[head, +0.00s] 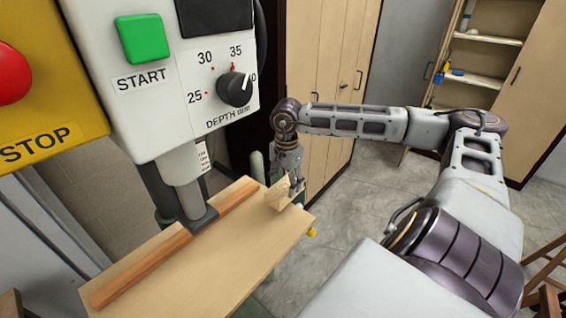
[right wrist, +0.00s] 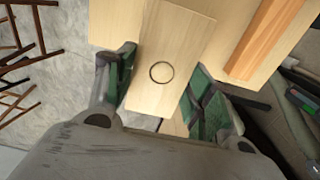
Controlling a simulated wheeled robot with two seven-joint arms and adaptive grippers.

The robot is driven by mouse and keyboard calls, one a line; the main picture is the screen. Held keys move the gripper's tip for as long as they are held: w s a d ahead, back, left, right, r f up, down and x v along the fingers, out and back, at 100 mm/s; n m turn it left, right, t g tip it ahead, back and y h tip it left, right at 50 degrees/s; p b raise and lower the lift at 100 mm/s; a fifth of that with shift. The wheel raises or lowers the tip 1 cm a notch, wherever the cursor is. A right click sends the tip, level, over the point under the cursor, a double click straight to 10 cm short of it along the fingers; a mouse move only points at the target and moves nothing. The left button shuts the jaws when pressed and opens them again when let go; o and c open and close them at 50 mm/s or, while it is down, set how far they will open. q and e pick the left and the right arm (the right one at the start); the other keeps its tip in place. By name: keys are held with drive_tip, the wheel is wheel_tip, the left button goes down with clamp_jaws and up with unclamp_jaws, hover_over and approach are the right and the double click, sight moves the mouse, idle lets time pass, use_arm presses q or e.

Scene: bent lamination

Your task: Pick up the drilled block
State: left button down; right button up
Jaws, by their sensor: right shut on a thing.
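The drilled block (head: 277,195) is a small pale wooden piece at the far right corner of the drill press's board. In the right wrist view the block (right wrist: 168,45) has a round dark-edged hole in its face and lies between the two green-padded fingers. My right gripper (head: 291,187) is shut on the block, pointing down from above. I cannot tell whether the block touches the board or hangs just over it. My left gripper is in neither view.
The drill press (head: 165,90) with its buttons and depth dial stands at the left. Its pale board (head: 225,250) carries a reddish wooden fence (head: 165,250) along its left side. Wooden cabinets (head: 325,50) and an open shelf (head: 475,60) stand behind. The board's front is clear.

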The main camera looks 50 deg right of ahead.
drive_tip(key=shift+s+b, duration=0.3)
drive_tip(key=shift+s, duration=1.55)
drive_tip(key=shift+s+d+b, duration=0.15)
drive_tip(key=shift+s+b, duration=0.2)
drive_tip(key=shift+s, duration=0.65)
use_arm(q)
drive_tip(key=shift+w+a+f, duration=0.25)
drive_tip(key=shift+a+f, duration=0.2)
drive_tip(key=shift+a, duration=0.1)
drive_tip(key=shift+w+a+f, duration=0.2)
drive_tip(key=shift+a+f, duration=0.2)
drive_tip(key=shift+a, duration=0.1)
use_arm(e)
drive_tip(key=shift+s+d, duration=0.15)
drive_tip(key=shift+s, duration=2)
drive_tip(key=shift+s, duration=0.1)
